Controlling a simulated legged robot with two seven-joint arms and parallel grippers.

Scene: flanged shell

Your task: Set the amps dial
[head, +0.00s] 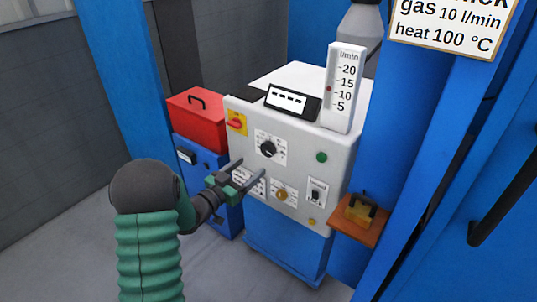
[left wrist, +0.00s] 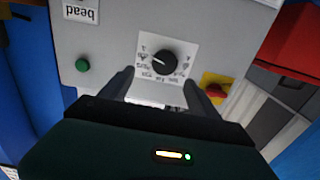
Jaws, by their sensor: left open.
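The grey control panel (head: 232,150) of the machine carries a black pointer knob (head: 268,148) on a white scale plate. The knob also shows upside down in the left wrist view (left wrist: 164,62). Its scale is too small to read, so I cannot confirm that it is the amps dial. A brass-coloured knob (head: 282,195) sits lower on the panel. My left gripper (head: 252,168) is open and empty, its fingers pointing at the panel just below the black knob in the head view. The fingers partly hide another white plate (head: 248,183). My right gripper is not in view.
A red-and-yellow switch (head: 236,122) is left of the knob and a green button (head: 321,157) is right. A gas flow gauge (head: 343,88) and a display (head: 287,99) stand above. A red box (head: 194,111) is left; a brown shelf (head: 359,220) juts out right.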

